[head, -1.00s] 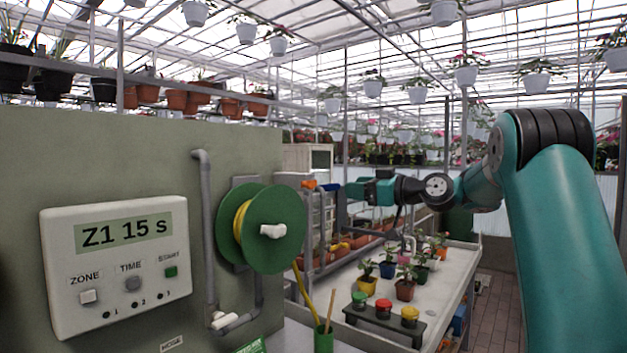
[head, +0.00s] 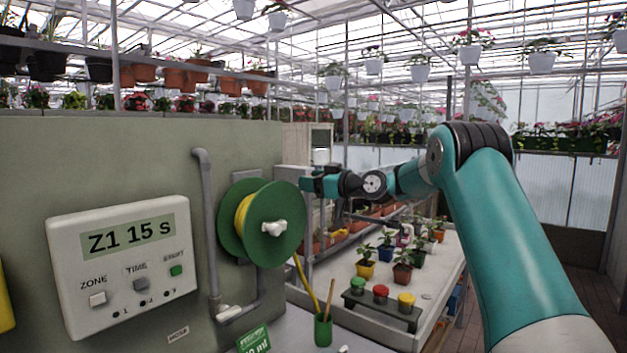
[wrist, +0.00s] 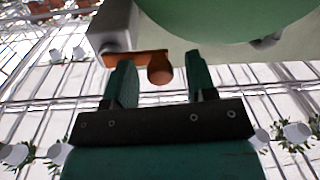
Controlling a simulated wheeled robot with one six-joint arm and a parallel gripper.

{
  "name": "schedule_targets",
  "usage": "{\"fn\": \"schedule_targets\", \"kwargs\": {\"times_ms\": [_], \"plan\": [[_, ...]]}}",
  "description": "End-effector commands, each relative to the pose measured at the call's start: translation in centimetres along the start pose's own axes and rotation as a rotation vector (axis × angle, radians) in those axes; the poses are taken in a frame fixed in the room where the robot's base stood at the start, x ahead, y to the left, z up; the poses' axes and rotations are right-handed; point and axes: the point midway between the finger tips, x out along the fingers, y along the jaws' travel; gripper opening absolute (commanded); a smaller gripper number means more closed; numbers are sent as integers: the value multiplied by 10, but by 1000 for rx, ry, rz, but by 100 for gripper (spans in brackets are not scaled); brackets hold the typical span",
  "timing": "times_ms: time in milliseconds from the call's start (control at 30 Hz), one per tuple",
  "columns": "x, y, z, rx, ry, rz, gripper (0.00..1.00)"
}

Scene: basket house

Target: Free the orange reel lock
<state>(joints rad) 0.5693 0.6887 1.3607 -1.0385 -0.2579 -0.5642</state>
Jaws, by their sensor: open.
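The orange reel lock shows in the wrist view as an orange bar with a round knob (wrist: 160,70), beside a grey block (wrist: 113,28). My gripper (wrist: 158,62) is open, with one green finger on each side of the knob. A gap shows between the knob and the right finger; the left finger overlaps the bar in the picture, and I cannot tell whether it touches. The green reel (head: 278,230) with yellow hose is on the wall panel, and its disc fills the top of the wrist view (wrist: 230,15). In the head view my gripper (head: 306,183) is at the reel's upper right and hides the lock.
A control box (head: 118,262) reading "Z1 15 s" is on the panel (head: 90,160) left of the reel. A grey pipe (head: 207,235) runs between them. A green cup (head: 323,331) stands below. Potted plants and a rack of coloured buttons (head: 380,308) occupy the bench.

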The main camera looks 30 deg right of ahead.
Motion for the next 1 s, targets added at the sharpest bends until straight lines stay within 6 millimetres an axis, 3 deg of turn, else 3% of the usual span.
{"fn": "schedule_targets", "kwargs": {"times_ms": [33, 233, 667, 1000], "plan": [[0, 0, 0, 0, 0, 0, 49], [0, 0, 0, 0, 0, 0, 3], [-1, 1, -4, 71, 5, 1, 2], [-1, 7, -18, 334, 22, 4, 2]]}}
